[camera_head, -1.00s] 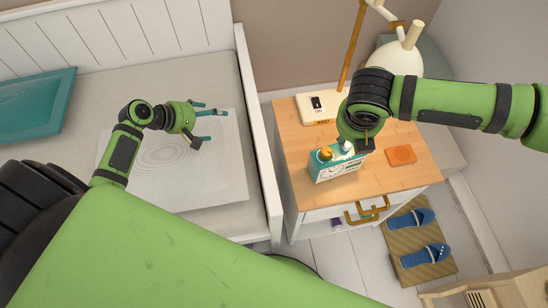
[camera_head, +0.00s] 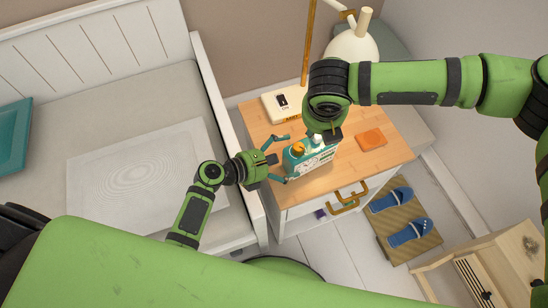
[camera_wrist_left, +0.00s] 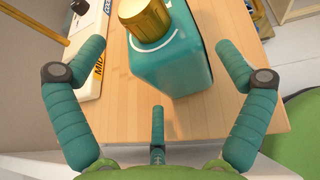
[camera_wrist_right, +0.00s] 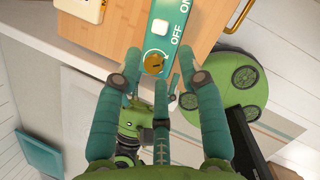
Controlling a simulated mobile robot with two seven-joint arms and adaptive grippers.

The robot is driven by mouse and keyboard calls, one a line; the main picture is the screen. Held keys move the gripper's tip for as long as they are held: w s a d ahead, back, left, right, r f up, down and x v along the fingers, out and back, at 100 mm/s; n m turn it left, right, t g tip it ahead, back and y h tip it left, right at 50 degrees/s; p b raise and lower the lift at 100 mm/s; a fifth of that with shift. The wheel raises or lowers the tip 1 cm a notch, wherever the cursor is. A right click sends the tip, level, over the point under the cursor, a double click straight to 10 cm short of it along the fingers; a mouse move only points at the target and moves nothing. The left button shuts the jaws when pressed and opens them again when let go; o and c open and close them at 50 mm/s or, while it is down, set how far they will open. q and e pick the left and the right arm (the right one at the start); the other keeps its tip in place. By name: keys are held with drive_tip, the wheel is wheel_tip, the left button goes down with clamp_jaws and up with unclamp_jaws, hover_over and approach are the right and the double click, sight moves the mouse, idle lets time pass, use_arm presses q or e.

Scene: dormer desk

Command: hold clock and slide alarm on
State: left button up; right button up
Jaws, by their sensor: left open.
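The teal alarm clock (camera_head: 308,160) with a white front stands on the wooden top of the nightstand. A gold knob (camera_head: 299,149) sits on its top; it also shows large in the left wrist view (camera_wrist_left: 146,18). My left gripper (camera_head: 281,159) is open at the clock's left end, with the clock's end ahead between its spread fingers and no clear contact. My right gripper (camera_wrist_right: 167,70) is over the clock's top, where the OFF and ON lettering and a white slider (camera_wrist_right: 160,27) show. Its closure is unclear, and its arm hides part of the clock in the head view.
A white box (camera_head: 281,102) lies behind the clock near a lamp (camera_head: 352,42). An orange pad (camera_head: 371,139) lies to the right. The bed's white side rail (camera_head: 226,105) runs left of the nightstand. Blue slippers (camera_head: 410,232) lie on a floor mat.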

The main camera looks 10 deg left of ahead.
sight(310, 143)
use_arm(q)
drive_tip(key=shift+x, duration=1.65)
drive_tip(key=c, duration=1.3)
use_arm(e)
drive_tip(key=shift+a, duration=0.1)
clamp_jaws()
use_arm(q)
drive_tip(key=shift+c, duration=0.2)
use_arm(e)
drive_tip(key=a+r+m+g+h, duration=0.1)
drive_tip(key=a+m+h, duration=0.3)
drive_tip(key=m, duration=0.5)
drive_tip(key=shift+y, duration=0.4)
drive_tip(key=x, duration=0.6)
drive_tip(key=a+x, duration=0.1)
drive_tip(key=x, duration=0.2)
drive_tip(key=shift+s+f, duration=0.2)
drive_tip(key=shift+s, duration=0.15)
